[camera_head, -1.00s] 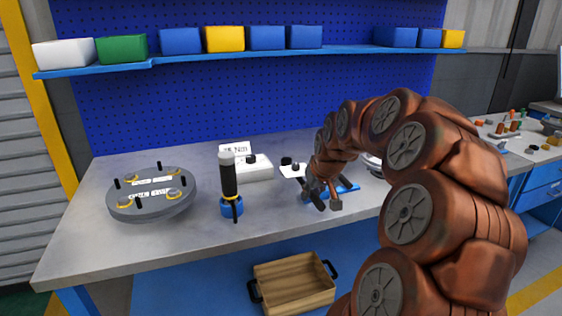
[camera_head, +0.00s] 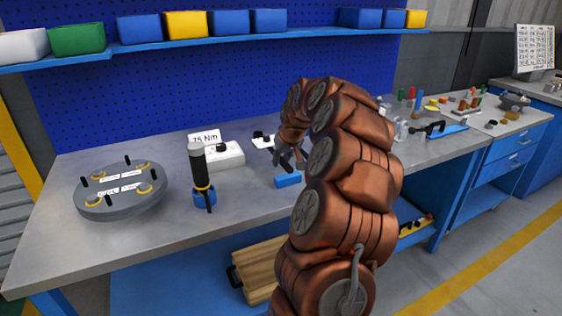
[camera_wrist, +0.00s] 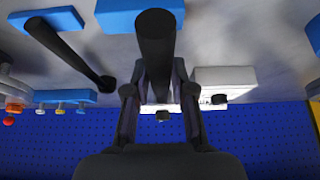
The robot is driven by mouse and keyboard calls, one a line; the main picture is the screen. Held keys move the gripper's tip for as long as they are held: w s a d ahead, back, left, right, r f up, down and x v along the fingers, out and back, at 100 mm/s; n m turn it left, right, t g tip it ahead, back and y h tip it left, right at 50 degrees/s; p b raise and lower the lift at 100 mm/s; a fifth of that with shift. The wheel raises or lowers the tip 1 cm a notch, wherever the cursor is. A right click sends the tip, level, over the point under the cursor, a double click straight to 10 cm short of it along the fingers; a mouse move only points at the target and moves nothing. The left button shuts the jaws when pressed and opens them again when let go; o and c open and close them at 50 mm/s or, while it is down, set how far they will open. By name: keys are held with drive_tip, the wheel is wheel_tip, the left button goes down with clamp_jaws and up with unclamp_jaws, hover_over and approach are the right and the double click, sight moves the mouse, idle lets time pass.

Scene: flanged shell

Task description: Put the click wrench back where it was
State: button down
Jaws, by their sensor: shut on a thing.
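My gripper (camera_head: 285,165) is over the bench, just above and behind a small blue block (camera_head: 288,180). In the wrist view its two fingers (camera_wrist: 160,98) are closed around a dark cylindrical handle (camera_wrist: 155,42), which looks like the click wrench. The handle points toward the top of that picture and appears clear of the bench. The wrench's far end is hidden. The blue block also shows in the wrist view (camera_wrist: 138,14), partly behind the handle; I cannot tell whether they touch.
A black-handled tool (camera_head: 199,170) stands in a blue holder. A round grey flange (camera_head: 121,190) is at left, and a white box (camera_head: 226,156) with a 75 Nm card (camera_head: 204,137) behind. Another black tool (camera_head: 435,128) lies by a blue tray at right.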

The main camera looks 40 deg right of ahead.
drive_tip(key=shift+w+d+f, duration=0.15)
drive_tip(key=shift+w+d, duration=1.3)
drive_tip(key=shift+w, duration=0.05)
drive_tip(key=shift+w+p, duration=0.1)
drive_tip(key=shift+p, duration=0.2)
drive_tip(key=shift+d, duration=0.15)
drive_tip(key=shift+f+p, duration=0.3)
drive_tip(key=shift+f, duration=1.55)
drive_tip(key=c, duration=1)
unclamp_jaws()
